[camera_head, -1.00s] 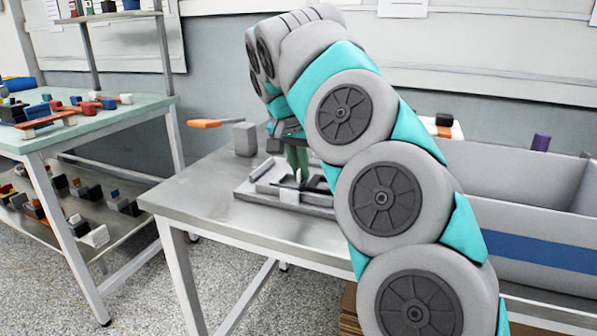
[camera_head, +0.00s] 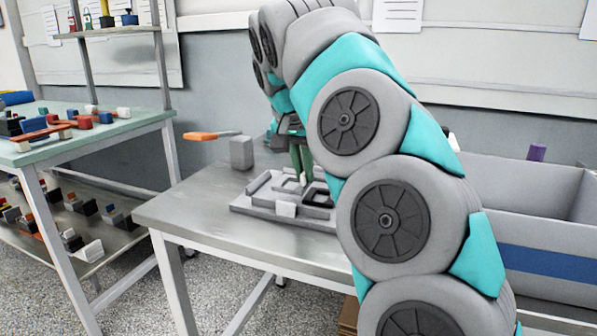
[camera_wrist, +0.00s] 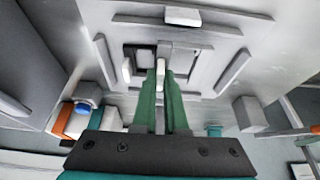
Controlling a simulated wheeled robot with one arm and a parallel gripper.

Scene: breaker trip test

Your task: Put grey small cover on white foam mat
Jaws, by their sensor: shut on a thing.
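My gripper (camera_wrist: 164,82) has long green fingers and points down at the grey fixture on the metal table. It is shut on a small light grey piece (camera_wrist: 160,67), which looks like the grey small cover; the fingers hide most of it. In the head view my gripper (camera_head: 301,165) is low over the fixture (camera_head: 245,208), partly behind my arm. I cannot tell whether the piece touches the fixture. The white foam mat cannot be made out for certain; a white patch shows beside orange and blue items (camera_wrist: 83,108) in the wrist view.
A grey block (camera_head: 242,153) and an orange-handled tool (camera_head: 200,136) are at the table's back left. A small white block (camera_head: 285,209) is at the fixture's front edge. A large grey bin (camera_head: 530,215) is at the right. The table's front left (camera_head: 190,215) is clear.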

